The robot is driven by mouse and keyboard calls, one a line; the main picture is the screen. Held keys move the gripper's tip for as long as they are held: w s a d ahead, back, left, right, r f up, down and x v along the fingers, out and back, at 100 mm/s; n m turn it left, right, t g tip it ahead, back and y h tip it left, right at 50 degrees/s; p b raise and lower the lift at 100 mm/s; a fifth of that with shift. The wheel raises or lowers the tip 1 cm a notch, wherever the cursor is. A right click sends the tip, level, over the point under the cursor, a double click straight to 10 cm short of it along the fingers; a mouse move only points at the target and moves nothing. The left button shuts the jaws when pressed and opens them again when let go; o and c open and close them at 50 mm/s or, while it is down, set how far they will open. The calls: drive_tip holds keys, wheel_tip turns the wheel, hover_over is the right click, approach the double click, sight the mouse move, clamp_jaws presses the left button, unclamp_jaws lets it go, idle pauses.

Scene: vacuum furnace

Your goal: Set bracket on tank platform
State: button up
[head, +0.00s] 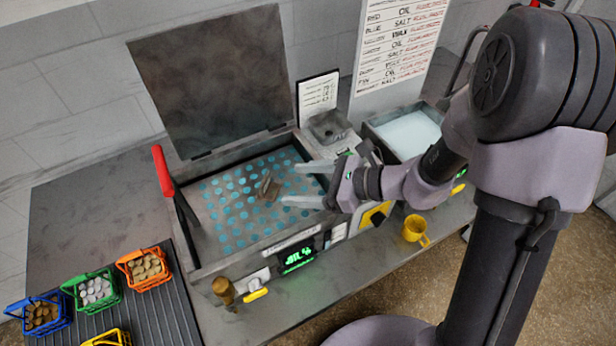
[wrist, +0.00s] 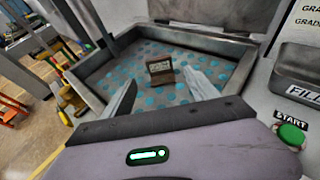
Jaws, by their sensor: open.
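The bracket (head: 267,187) is a small brownish-grey piece on the tank platform (head: 232,222), a grey surface with blue round holes inside the open tank. In the wrist view the bracket (wrist: 160,70) stands upright with a lighter marked face, beyond my fingertips and roughly between them in the picture. My gripper (head: 305,184) is open and empty, to the right of the bracket over the tank's right side. Its two pale fingers point left towards the bracket and are apart from it. The gripper also shows in the wrist view (wrist: 160,92).
The tank lid (head: 215,80) stands open at the back. A red-handled lever (head: 163,172) rises at the tank's left. A second bath (head: 405,133) and a yellow mug (head: 415,230) are at right. Coloured baskets, including an orange one (head: 144,268), stand at front left.

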drive_tip(key=v, duration=0.3)
drive_tip(key=s+d+r+n+g+h, duration=0.25)
drive_tip(key=s+r+n+h, duration=0.45)
drive_tip(key=s+n, duration=0.45)
drive_tip(key=s+d+r+n+t+h, duration=0.3)
drive_tip(key=d+r+n+t+h, duration=0.1)
drive_tip(key=d, duration=0.4)
wheel_tip(320, 180, up, 2)
drive_tip(key=shift+d+r+n+t, duration=0.1)
drive_tip(key=shift+d+n+t, duration=0.1)
drive_tip(key=shift+n+t, duration=0.25)
wheel_tip(320, 180, down, 9)
drive_tip(key=b, duration=0.8)
drive_tip(key=shift+r, duration=0.15)
